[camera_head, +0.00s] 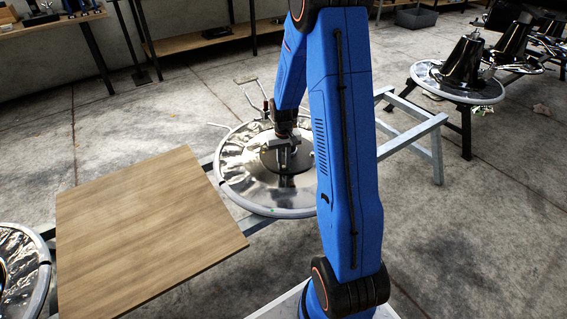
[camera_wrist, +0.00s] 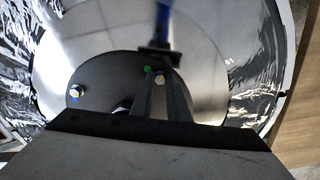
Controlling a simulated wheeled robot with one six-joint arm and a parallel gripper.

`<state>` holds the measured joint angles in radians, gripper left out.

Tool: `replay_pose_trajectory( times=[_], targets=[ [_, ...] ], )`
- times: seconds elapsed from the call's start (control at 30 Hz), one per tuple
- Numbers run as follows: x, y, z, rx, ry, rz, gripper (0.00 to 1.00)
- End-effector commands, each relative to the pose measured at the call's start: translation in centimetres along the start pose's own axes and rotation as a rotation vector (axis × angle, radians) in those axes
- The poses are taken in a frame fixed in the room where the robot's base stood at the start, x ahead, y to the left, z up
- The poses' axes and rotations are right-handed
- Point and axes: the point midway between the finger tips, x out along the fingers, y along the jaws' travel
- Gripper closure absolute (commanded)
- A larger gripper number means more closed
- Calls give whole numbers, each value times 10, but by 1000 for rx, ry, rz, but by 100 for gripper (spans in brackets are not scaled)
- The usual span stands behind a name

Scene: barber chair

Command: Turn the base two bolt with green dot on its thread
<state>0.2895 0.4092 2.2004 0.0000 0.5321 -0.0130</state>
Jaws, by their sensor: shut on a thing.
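The round chrome chair base (camera_head: 240,180) lies on a metal frame in the middle of the head view. My gripper (camera_head: 284,148) points down at the dark centre plate of this base. In the wrist view the plate (camera_wrist: 100,75) carries bolts. A green dot (camera_wrist: 147,69) shows on it just left of my fingertips (camera_wrist: 161,78). My fingers are shut on the bolt (camera_wrist: 160,76) beside that dot; its head shows as a small bright spot between them. Another bolt (camera_wrist: 76,91) with a blue mark stands at the left, and one more (camera_wrist: 121,109) is partly hidden by my gripper.
A wooden board (camera_head: 140,225) lies left of the base. Another chrome base (camera_head: 20,270) is cut off at the left edge. Bases with black cones (camera_head: 460,65) stand at the upper right. The metal frame (camera_head: 415,135) extends right. Workbenches (camera_head: 210,38) line the back.

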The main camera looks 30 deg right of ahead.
Motion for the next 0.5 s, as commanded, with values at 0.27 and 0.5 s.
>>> replay_pose_trajectory(
  times=[0.27, 0.5],
  targets=[
    [0, 0, 0, 254, 0, 0, 100],
    [0, 0, 0, 482, 0, 0, 100]
  ],
)
